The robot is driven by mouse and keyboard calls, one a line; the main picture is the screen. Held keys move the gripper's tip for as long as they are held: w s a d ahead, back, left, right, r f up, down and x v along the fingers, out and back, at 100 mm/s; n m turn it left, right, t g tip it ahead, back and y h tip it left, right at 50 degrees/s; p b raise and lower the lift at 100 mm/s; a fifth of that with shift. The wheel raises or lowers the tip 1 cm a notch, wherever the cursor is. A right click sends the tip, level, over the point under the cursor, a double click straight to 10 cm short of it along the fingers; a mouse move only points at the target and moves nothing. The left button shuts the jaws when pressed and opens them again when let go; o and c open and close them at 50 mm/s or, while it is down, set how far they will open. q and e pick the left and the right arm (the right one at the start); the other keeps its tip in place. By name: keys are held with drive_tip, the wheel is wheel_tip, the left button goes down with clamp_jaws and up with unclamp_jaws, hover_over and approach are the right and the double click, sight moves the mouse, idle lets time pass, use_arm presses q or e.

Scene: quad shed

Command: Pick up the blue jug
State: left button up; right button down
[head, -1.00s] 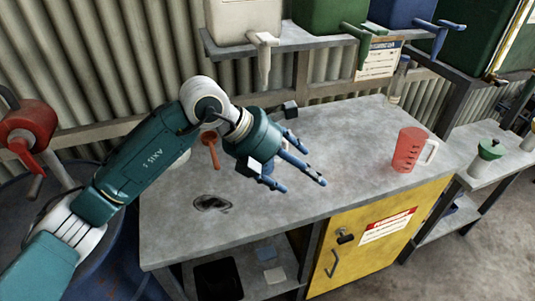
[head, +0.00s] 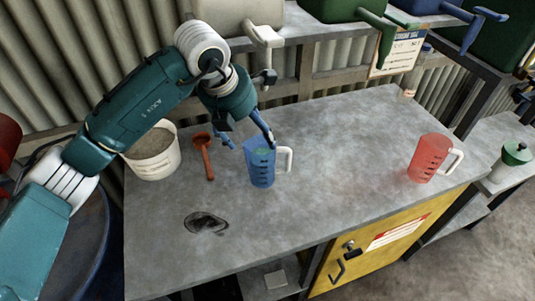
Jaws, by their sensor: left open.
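The blue jug (head: 262,168) stands upright on the grey workbench (head: 320,160). It is see-through, with dark measuring marks and a white handle on its right side. My left gripper (head: 247,140) is right above and behind the jug, with its blue fingers spread. One finger reaches down at the jug's rim and another is to the left of the jug. I cannot tell whether they touch it. My right gripper is out of view.
A red jug (head: 430,158) with a white handle stands at the right of the bench. A white bucket (head: 153,155) and an orange scoop (head: 205,157) are to the left. A dark stain (head: 206,223) lies in front. A shelf with taps (head: 266,35) overhangs the back.

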sight(262, 149)
use_arm(q)
drive_tip(key=p+x, duration=0.1)
drive_tip(key=x, duration=0.1)
drive_tip(key=p+x, duration=0.2)
drive_tip(key=x, duration=0.1)
drive_tip(key=p+x, duration=0.1)
drive_tip(key=x, duration=0.2)
drive_tip(key=shift+s, duration=0.25)
drive_tip(key=shift+w+d+f+p, duration=0.1)
drive_tip(key=shift+d+f+p, duration=0.1)
drive_tip(key=shift+f+p, duration=0.15)
drive_tip(key=shift+f, duration=0.2)
drive_tip(key=shift+w, duration=0.1)
drive_tip(key=c, duration=1.9)
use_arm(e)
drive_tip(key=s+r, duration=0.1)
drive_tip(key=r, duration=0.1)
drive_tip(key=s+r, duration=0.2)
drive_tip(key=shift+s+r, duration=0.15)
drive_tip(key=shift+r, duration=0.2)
